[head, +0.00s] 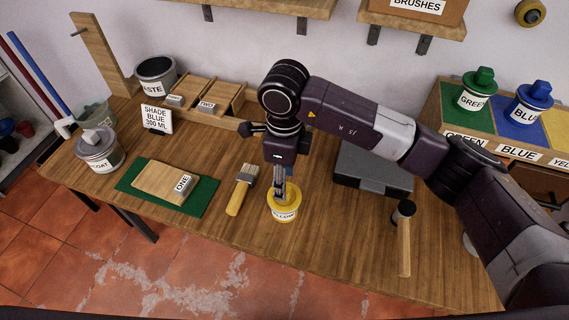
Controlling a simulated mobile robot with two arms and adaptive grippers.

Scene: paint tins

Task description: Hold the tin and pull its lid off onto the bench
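A small yellow tin (283,214) with a white label, partly readable as yellow, stands upright near the bench's front edge. My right gripper (280,192) points down over its top. The fingers hide part of the tin's top, so I cannot tell whether they touch or grip anything. A grey tin (99,161) labelled COAT, with a grey lid (97,142), stands at the bench's left end. My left gripper is not in view.
The wooden bench (330,240) holds a brush (240,192) left of the yellow tin, a mallet (404,240) to its right and a dark case (372,172) behind. A green mat (135,190) bears a board (160,180). Bare bench surrounds the yellow tin's front.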

